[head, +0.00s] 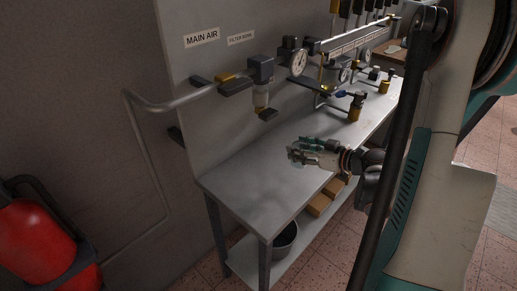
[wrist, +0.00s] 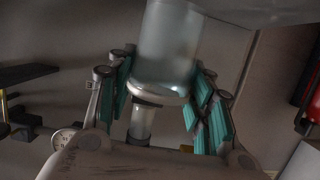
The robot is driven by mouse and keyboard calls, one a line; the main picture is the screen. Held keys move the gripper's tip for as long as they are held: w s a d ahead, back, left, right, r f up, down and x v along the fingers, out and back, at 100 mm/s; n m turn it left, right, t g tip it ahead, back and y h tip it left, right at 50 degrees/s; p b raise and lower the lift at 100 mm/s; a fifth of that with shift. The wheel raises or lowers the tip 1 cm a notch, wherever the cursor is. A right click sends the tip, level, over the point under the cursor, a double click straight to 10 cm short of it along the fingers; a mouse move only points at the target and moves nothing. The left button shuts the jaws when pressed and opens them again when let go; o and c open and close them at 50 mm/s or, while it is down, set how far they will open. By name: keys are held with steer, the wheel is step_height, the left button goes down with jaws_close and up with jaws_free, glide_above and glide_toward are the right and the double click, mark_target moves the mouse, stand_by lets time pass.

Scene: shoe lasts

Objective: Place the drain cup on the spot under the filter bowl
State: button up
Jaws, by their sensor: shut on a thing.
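The filter bowl (head: 261,97) hangs from the filter unit on the wall panel, above the bench. My gripper (head: 297,152) is over the bench, to the right of and lower than the bowl in the head view. In the wrist view, which is upside down, my gripper's teal-padded fingers (wrist: 162,85) are shut on the clear drain cup (wrist: 167,45). The filter bowl appears beyond the cup's rim (wrist: 143,122). The cup is hard to see in the head view. I cannot make out a marked spot on the bench or tell whether the cup touches it.
The metal bench (head: 247,183) is bare at its left end. Gauges (head: 299,62), pipes and valves line the panel behind it. A brass fitting with a blue lever (head: 355,106) stands farther right. A bucket (head: 285,239) is below, and red extinguishers (head: 35,240) are at left.

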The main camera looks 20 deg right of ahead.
steer(key=w+a+b, duration=0.1)
steer(key=w+a, duration=0.2)
steer(key=w, duration=0.5)
steer(key=w+a+b, duration=0.2)
steer(key=w+a, duration=0.1)
steer(key=w, duration=0.4)
steer(key=f+b, duration=0.1)
steer(key=f, duration=0.1)
steer(key=f+b, duration=0.1)
steer(key=f, duration=0.1)
steer(key=f+b, duration=0.1)
steer(key=f, duration=0.1)
steer(key=shift+w+a+f, duration=0.15)
steer(key=shift+w+f, duration=0.15)
steer(key=shift+w, duration=0.05)
steer(key=shift+w+a+f+b, duration=0.15)
steer(key=shift+f+b, duration=0.2)
steer(key=shift+b, duration=0.15)
steer(key=shift+r, duration=0.1)
